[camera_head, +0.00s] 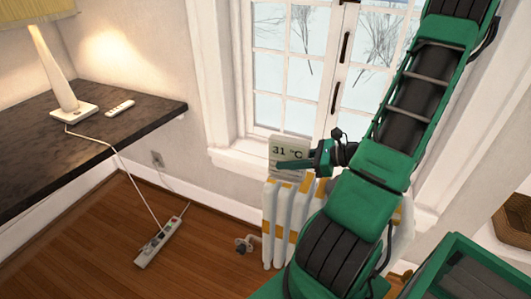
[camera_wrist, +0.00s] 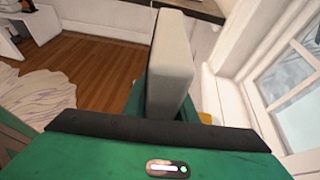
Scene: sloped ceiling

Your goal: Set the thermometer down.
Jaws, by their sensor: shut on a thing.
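The thermometer (camera_head: 289,148) is a pale grey block with a display reading 31 °C. In the head view it is upright just above the left end of the white radiator (camera_head: 281,215), in front of the window sill (camera_head: 240,163). My gripper (camera_head: 296,165) is shut on its lower part, reaching in from the right. In the wrist view the thermometer (camera_wrist: 172,65) stands up between the green fingers, its plain side towards the camera. Its lower end is hidden by the gripper. I cannot tell whether it touches the radiator or sill.
A dark desk (camera_head: 60,150) at left holds a lamp (camera_head: 68,95) and a remote (camera_head: 121,108). A power strip (camera_head: 160,242) lies on the wooden floor with its cord rising to the desk. A closed window (camera_head: 290,65) stands behind the radiator. My arm hides the radiator's right part.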

